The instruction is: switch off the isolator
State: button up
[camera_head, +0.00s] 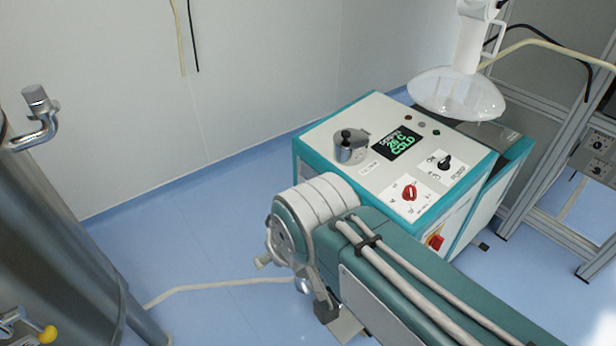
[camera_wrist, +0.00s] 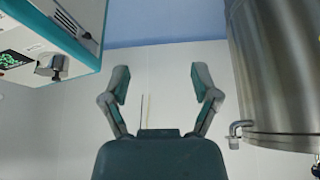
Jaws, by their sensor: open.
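A white and teal control box (camera_head: 345,115) stands right of centre in the head view. A red rotary knob (camera_head: 410,192) sits on its sloped top panel. A red and orange switch (camera_head: 436,242) shows on its front side, partly hidden by my arm. I cannot read which one is labelled as the isolator or what position either is in. My gripper (camera_wrist: 160,82) is open and empty in the wrist view, its two fingers spread before a plain wall. The box's edge (camera_wrist: 88,60) is at the upper left there, apart from the fingers.
The top panel also carries a black PUMP knob (camera_head: 444,161), a green-lit display (camera_head: 397,142) and a metal knob (camera_head: 350,146). A clear dome (camera_head: 457,95) hangs above the box's back right. A steel tank (camera_head: 50,230) stands at the left. Metal frames (camera_head: 560,190) stand right.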

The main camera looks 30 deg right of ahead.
aim_at(436, 243)
jog(key=z, duration=1.9)
jog(key=k+l, duration=0.1)
jog(key=l, duration=0.15)
jog(key=k+l, duration=0.15)
jog(key=l, duration=0.15)
